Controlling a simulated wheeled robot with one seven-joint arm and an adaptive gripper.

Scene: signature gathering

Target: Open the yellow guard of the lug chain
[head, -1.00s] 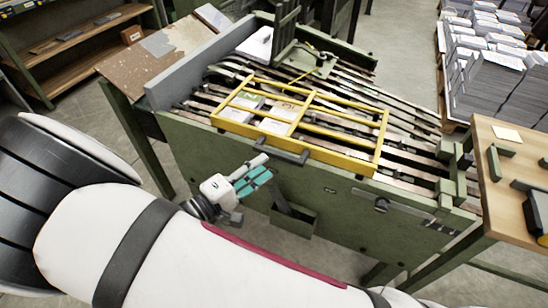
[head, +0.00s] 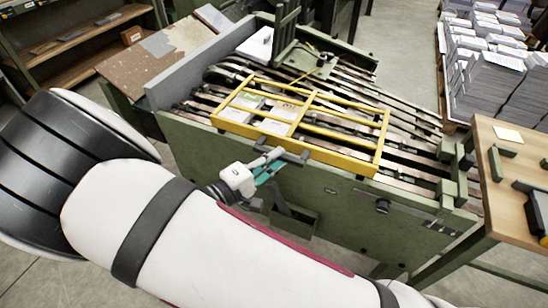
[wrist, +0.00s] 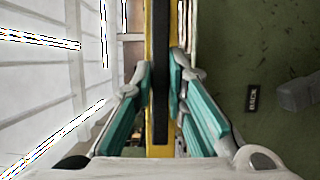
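The yellow guard (head: 345,161) is a rectangular frame lying flat over the lug chain (head: 405,146), so it is down. Its dark handle (head: 294,157) sticks out from the front bar. My gripper (head: 270,165) is at the left end of this handle. In the wrist view the dark handle bar (wrist: 160,90) runs lengthwise between the two teal-padded fingers of my gripper (wrist: 160,65), in front of the yellow bar (wrist: 149,30). The fingers stand open on both sides of the bar, with narrow gaps; firm contact does not show.
Printed sheets (head: 275,126) lie under the guard. The green machine side (head: 340,205) drops below the handle. A wooden table (head: 510,165) stands at the right, with paper stacks (head: 490,85) on a pallet behind it. A green post frame (head: 287,30) rises at the back.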

